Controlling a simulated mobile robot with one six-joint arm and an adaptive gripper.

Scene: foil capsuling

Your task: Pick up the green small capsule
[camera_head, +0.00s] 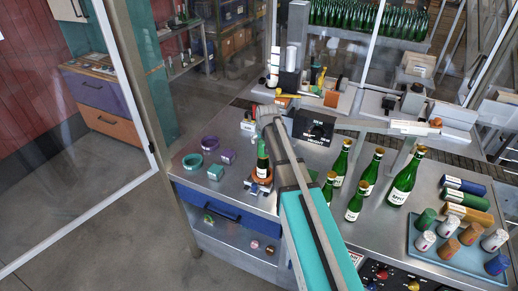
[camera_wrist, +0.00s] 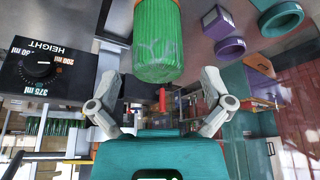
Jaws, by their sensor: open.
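My gripper (camera_wrist: 160,88) is open, with its two fingers spread in the wrist view. A green ribbed cylinder with a pale, shiny rounded end (camera_wrist: 157,45) stands close in front, between and beyond the fingers. It appears to be the green top of a bottle (camera_head: 262,170) standing in a small holder in the head view; I cannot tell if it is a separate capsule. No finger visibly touches it. A small green capsule (camera_head: 425,218) stands on the blue tray (camera_head: 415,250) at the right of the head view, far from my gripper.
Several white, brown and blue capsules share the tray, with long rolls (camera_head: 465,200) behind. Several green bottles (camera_head: 402,180) stand mid-table. Purple and teal rings (camera_head: 190,162) lie at the left. A black height dial box (camera_head: 315,126) stands behind the holder.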

